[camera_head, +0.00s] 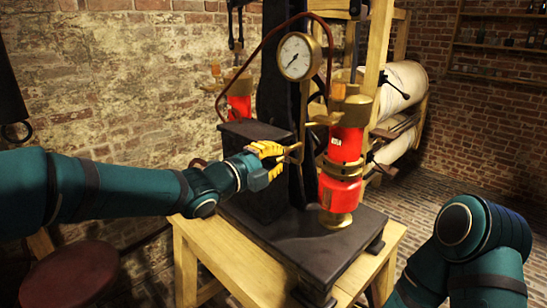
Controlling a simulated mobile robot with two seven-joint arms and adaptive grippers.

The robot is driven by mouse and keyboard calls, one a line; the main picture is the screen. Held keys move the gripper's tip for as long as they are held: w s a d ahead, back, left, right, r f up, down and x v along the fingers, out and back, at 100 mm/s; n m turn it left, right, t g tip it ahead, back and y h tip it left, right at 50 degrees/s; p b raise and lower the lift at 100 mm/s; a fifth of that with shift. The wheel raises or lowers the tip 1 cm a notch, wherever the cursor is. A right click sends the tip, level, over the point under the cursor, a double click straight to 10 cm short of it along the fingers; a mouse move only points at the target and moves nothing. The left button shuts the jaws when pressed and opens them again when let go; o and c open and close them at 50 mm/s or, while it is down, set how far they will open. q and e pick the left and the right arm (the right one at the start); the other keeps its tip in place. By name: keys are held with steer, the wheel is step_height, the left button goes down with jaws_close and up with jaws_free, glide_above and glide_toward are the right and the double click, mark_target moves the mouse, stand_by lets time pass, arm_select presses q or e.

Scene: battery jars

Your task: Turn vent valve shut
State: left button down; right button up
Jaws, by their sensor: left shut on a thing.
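My left gripper (268,159), with yellow fingers, reaches in from the left to the middle of the press. It is shut on a small brass piece (294,152), which looks like the vent valve's handle and sits beside the dark upright column. The fingers hide part of it, so its exact angle cannot be told. A red cylinder with brass fittings (345,150) stands upright to the right of the gripper. A round white gauge (296,57) is above. My right gripper is out of view; only my right arm shows at the lower right.
The dark press base (345,240) rests on a wooden table (187,262). A second red cylinder (239,106) stands behind at the left. A round dark red stool (70,272) is at the lower left. White rolls (405,85) lie on a wooden rack behind.

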arm_select(q)
steer(key=shift+r, duration=0.1)
stand_by(0.4)
steer(key=c, duration=1)
jaws_free()
steer(key=shift+c, duration=0.2)
steer(key=v, duration=1.2)
